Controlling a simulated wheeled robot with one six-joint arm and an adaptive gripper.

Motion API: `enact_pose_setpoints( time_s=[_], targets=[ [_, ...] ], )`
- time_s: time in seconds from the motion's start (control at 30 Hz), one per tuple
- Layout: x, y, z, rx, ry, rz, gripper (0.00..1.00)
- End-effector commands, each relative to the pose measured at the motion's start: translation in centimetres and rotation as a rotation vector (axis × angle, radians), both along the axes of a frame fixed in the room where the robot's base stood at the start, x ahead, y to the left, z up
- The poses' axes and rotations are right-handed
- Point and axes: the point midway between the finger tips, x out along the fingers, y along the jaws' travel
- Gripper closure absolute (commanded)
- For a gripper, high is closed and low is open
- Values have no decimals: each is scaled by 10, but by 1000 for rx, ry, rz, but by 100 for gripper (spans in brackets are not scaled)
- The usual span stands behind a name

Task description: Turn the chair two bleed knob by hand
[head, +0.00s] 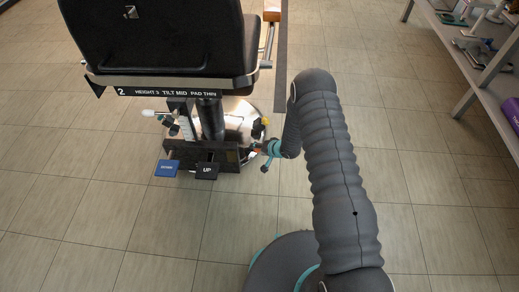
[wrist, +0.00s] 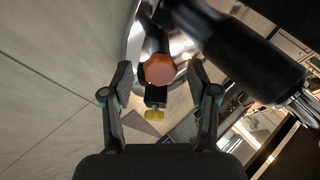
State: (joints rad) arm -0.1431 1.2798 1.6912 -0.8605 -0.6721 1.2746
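Chair two (head: 160,45) is a black seat with a strip marked "2 HEIGHT 3 TILT MID PAD THIN", on a dark column over a shiny round base. A round orange knob (wrist: 160,69) on a dark stem shows in the wrist view, with a yellow knob (wrist: 155,113) below it. A yellow knob also shows in the head view (head: 265,121). No label shows which is the bleed knob. My gripper (head: 266,154) is low at the right side of the base. In the wrist view its fingers (wrist: 160,78) are apart, either side of the orange knob; contact is not visible.
A blue pedal (head: 167,168) and a black "UP" pedal (head: 206,170) stick out at the front of the base. A white-tipped lever (head: 150,113) is at its left. Shelves (head: 480,55) stand at the right. The tiled floor in front is clear.

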Motion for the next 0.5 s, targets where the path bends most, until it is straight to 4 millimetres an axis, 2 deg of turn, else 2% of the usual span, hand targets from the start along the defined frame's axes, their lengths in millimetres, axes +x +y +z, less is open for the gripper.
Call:
enact_pose_setpoints(
  time_s=[0.23, 0.5],
  targets=[
    [0, -1, 2, -1, -1, 0, 41],
    [-10, -13, 19, 0, -1, -1, 41]
  ],
)
